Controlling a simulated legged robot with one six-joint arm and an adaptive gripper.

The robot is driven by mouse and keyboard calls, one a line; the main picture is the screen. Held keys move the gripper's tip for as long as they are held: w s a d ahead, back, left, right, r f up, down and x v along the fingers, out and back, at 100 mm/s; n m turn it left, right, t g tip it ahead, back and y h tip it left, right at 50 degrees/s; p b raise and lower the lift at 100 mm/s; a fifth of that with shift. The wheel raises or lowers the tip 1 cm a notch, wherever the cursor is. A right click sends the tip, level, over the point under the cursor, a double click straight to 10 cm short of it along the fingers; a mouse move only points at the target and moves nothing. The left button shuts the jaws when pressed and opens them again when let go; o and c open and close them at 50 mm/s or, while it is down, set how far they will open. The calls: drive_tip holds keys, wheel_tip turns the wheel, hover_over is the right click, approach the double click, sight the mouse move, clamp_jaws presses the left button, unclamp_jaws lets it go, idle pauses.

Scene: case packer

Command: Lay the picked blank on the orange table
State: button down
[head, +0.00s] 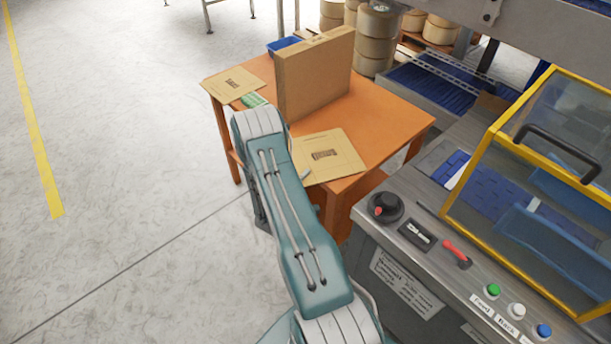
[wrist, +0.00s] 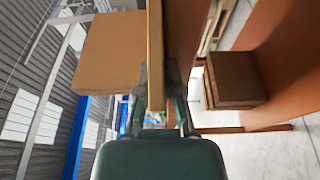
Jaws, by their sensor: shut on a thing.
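A flat tan cardboard blank (head: 338,166) with a dark printed mark lies level over the near side of the orange table (head: 388,112). In the wrist view the blank (wrist: 155,45) shows edge-on, with my gripper (wrist: 157,84) shut on its edge. The orange tabletop (wrist: 184,40) runs close along its underside; I cannot tell whether they touch. In the head view my arm hides the gripper and part of the blank's left side.
A tall carton (head: 312,78) stands behind the blank; it also shows in the wrist view (wrist: 108,50). Another flat blank (head: 232,84) and a blue bin (head: 283,45) are at the table's far left. The packer (head: 425,245) stands close on the right.

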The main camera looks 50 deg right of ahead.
drive_tip(key=c, duration=0.8)
unclamp_jaws()
drive_tip(key=shift+o, duration=0.2)
drive_tip(key=s+a, duration=0.2)
drive_tip(key=a, duration=1)
drive_tip(key=s+a+r+m+g+y, duration=0.2)
drive_tip(key=s+r+m+g+y, duration=0.15)
drive_tip(key=r, duration=0.65)
drive_tip(key=s+a+r+m+g+y, duration=0.2)
drive_tip(key=r+g, duration=0.3)
drive_tip(key=r, duration=0.6)
drive_tip(key=s+a+r+n+t+y, duration=0.1)
drive_tip(key=s+a+r+t+y, duration=0.3)
drive_tip(key=a, duration=0.6)
drive_tip(key=s+a+r+n+t+y, duration=0.2)
drive_tip(key=s+a+r+t+y, duration=0.2)
drive_tip(key=a+r+t+y, duration=0.3)
drive_tip(key=a+r+y, duration=0.1)
drive_tip(key=a+r, duration=0.2)
drive_tip(key=r, duration=0.1)
drive_tip(key=shift+s, duration=0.15)
